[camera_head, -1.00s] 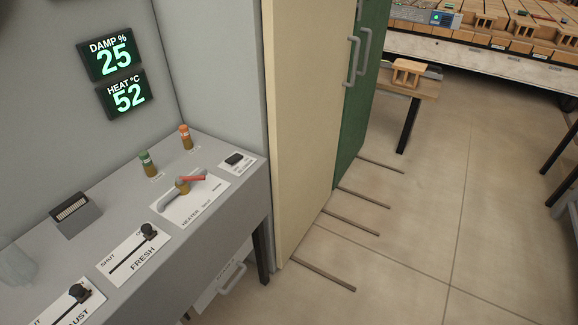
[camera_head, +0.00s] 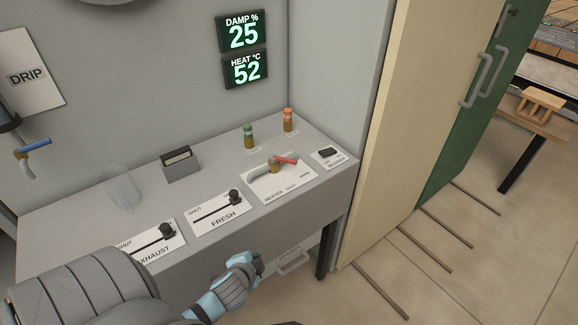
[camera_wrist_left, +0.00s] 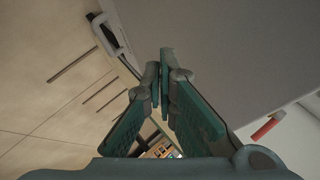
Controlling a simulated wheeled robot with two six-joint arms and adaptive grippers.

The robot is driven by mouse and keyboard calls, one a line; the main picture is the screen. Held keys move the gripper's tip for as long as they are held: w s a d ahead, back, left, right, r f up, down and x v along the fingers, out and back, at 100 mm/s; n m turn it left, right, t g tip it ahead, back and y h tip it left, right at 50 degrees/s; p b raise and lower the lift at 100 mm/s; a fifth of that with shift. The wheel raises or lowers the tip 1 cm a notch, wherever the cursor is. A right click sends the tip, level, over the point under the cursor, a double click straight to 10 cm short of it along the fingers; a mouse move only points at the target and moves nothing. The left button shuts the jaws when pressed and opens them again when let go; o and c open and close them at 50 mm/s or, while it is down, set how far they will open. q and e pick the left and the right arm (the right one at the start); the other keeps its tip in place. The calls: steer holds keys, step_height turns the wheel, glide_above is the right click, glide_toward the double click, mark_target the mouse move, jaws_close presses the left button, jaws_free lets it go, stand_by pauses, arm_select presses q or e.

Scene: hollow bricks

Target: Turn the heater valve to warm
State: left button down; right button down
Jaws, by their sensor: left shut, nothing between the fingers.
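The heater valve (camera_head: 275,165) stands on a white label plate (camera_head: 282,184) on the grey bench. It has a brass body, a grey curved part to the left and a red lever (camera_head: 286,159) pointing right. The smaller words on the plate are too small to read surely. My left gripper (camera_head: 259,262) is in front of the bench, below and left of the valve, apart from it. In the left wrist view its green fingers (camera_wrist_left: 163,75) are together and empty. The red lever shows at the right edge there (camera_wrist_left: 264,129). My right gripper is not in view.
Left of the valve are the FRESH slider (camera_head: 234,198) and the EXHAUST slider (camera_head: 166,232). Green-capped (camera_head: 249,135) and orange-capped (camera_head: 288,120) bottles stand behind it. A black switch (camera_head: 327,153) is to its right. The heat display (camera_head: 246,69) reads 52. A tall cream panel (camera_head: 400,120) stands right.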

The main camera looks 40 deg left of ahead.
arm_select(q)
steer(key=w+r+m+t+y, duration=0.1)
steer(key=w+r+m+t, duration=0.2)
steer(key=r, duration=1)
steer(key=m+t, duration=0.3)
steer(key=m, duration=0.1)
glide_toward(289, 160)
steer(key=shift+t, duration=0.4)
steer(key=x, duration=0.6)
steer(key=shift+a+f+b, duration=0.15)
steer(key=shift+f+b, duration=0.25)
steer(key=shift+f, duration=0.05)
steer(key=shift+w, duration=0.2)
